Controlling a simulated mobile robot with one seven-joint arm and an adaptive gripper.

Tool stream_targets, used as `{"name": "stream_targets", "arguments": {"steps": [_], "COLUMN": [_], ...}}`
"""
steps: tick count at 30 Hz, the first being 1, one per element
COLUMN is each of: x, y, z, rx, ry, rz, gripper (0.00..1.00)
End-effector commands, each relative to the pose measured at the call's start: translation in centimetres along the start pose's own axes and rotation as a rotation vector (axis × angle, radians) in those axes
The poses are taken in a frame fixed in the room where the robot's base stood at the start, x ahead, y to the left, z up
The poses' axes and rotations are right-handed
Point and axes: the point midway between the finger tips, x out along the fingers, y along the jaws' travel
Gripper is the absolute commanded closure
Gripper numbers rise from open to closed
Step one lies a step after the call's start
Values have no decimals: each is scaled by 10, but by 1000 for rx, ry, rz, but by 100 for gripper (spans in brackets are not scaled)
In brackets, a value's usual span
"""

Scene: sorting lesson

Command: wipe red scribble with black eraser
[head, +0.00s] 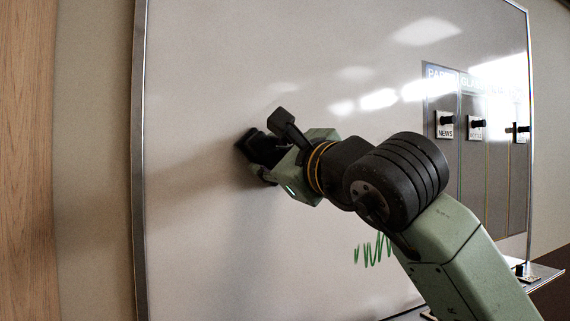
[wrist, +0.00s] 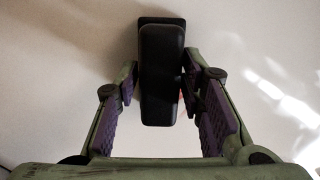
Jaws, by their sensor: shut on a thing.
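The whiteboard (head: 200,230) fills most of the head view. My gripper (head: 264,152) is at the board's left half. It is shut on the black eraser (head: 245,143), whose face is at or very near the board; exact contact is hard to tell. In the wrist view my gripper (wrist: 160,82) has its purple-padded fingers on both sides of the eraser (wrist: 161,70). A small trace of red (wrist: 182,94), possibly the red scribble, shows beside the eraser's right edge.
A green scribble (head: 375,250) is on the board, below my wrist and partly behind my arm. Sorting columns with cards, one reading NEWS (head: 445,126), are at the right. A ledge (head: 533,278) runs along the bottom right. Bright glare lies on the upper board.

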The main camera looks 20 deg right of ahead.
Motion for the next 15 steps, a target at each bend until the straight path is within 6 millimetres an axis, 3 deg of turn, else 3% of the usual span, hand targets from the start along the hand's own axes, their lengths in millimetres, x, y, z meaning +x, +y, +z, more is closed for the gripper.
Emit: {"name": "stream_targets", "arguments": {"steps": [9,15], "x": [3,1], "y": [0,-11], "z": [5,-6], "rx": [1,3], "ry": [1,2], "rz": [-1,-2], "gripper": [87,87]}}
